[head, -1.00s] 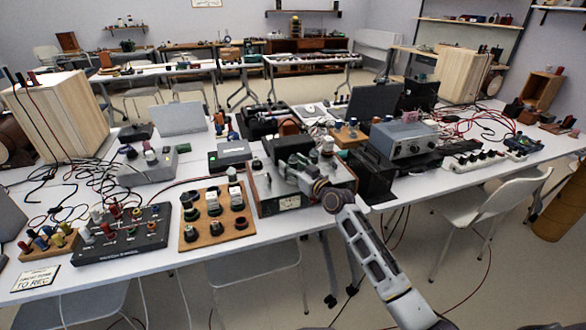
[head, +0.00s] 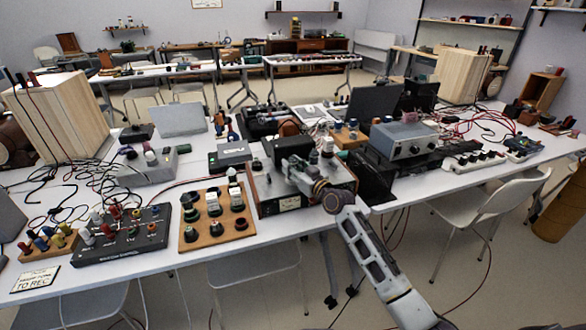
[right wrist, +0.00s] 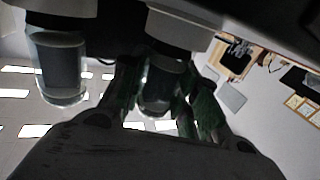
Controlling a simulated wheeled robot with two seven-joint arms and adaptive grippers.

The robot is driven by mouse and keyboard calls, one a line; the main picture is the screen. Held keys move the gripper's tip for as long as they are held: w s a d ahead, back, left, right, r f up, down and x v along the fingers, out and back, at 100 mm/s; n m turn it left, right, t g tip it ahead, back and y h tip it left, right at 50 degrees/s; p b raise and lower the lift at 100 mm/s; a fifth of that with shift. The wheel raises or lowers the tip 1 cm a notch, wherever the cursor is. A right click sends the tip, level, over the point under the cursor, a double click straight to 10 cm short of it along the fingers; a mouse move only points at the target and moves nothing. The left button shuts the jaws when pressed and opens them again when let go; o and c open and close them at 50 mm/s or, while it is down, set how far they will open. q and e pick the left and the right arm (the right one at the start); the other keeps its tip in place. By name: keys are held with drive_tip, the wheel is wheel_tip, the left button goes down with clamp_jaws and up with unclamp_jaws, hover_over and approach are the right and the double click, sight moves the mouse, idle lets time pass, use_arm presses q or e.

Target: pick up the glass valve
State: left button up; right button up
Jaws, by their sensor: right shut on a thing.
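The glass valve (right wrist: 160,88) shows in the right wrist view as a clear glass cylinder with a pale cap or base, between the greenish fingers. My right gripper (head: 288,163) is over the dark box-shaped unit with a front meter (head: 290,202) at the table's front edge. It is shut on the valve, and its fingers also show in the right wrist view (right wrist: 163,100). In the head view the gripper hides the held valve. A second, similar glass valve (right wrist: 60,68) stands beside it, apart from the fingers. My left gripper is not in view.
A wooden board with dark and white knobs (head: 217,217) lies left of the unit. A grey instrument box (head: 404,139) stands to its right. A dark control box (head: 122,236) and tangled cables are farther left. Bare white table (head: 432,184) shows at the right front.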

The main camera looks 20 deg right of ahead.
sight(293, 155)
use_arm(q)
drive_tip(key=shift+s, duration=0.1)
